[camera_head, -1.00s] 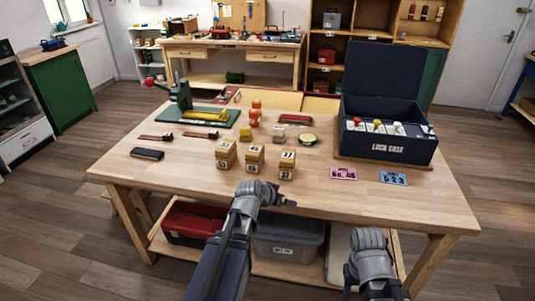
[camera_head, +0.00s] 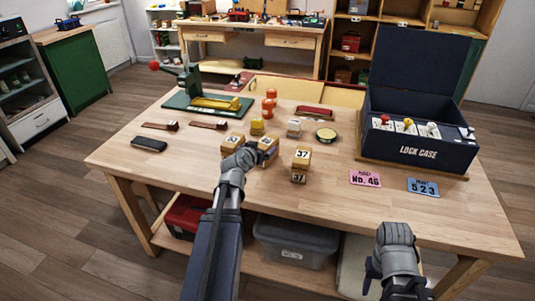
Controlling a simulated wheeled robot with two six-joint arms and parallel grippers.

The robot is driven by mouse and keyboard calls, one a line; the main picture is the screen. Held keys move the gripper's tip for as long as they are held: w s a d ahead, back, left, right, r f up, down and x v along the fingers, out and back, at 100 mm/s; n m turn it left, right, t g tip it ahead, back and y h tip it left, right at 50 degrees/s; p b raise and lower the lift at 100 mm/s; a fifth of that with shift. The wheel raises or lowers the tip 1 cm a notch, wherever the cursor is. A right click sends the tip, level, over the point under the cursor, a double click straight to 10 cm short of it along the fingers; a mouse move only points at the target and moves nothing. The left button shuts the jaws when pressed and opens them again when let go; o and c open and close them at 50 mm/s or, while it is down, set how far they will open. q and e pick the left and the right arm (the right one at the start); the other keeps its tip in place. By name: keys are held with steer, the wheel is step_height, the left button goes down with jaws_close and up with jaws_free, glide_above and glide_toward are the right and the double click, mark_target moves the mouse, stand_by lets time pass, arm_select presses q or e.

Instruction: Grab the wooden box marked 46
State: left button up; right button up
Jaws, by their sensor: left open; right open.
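Three wooden boxes with dark number labels stand on the table: a left box (camera_head: 232,143), a middle box (camera_head: 269,147) and a right box (camera_head: 301,163) marked 37. The labels on the left and middle boxes are too small or covered to read surely, so I cannot tell which is 46. My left gripper (camera_head: 247,157) is open, in front of the left and middle boxes, partly covering them; contact cannot be seen. A pink card (camera_head: 365,179) reads No. 46. My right gripper (camera_head: 392,246) is open and empty near the table's front right edge.
The dark lock case (camera_head: 416,148) stands open at the right, with a blue card (camera_head: 423,187) marked 523 before it. A green-based press (camera_head: 206,106), orange pieces (camera_head: 269,103) and a round tin (camera_head: 326,135) lie behind the boxes. The table's front left is clear.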

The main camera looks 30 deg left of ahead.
mark_target(268, 144)
arm_select(q)
steer(key=shift+d+b+x, duration=0.2)
steer(key=shift+b+x, duration=1.45)
steer(key=shift+x, duration=2.35)
steer(key=shift+s, duration=0.1)
steer(key=shift+c, duration=0.6)
jaws_close()
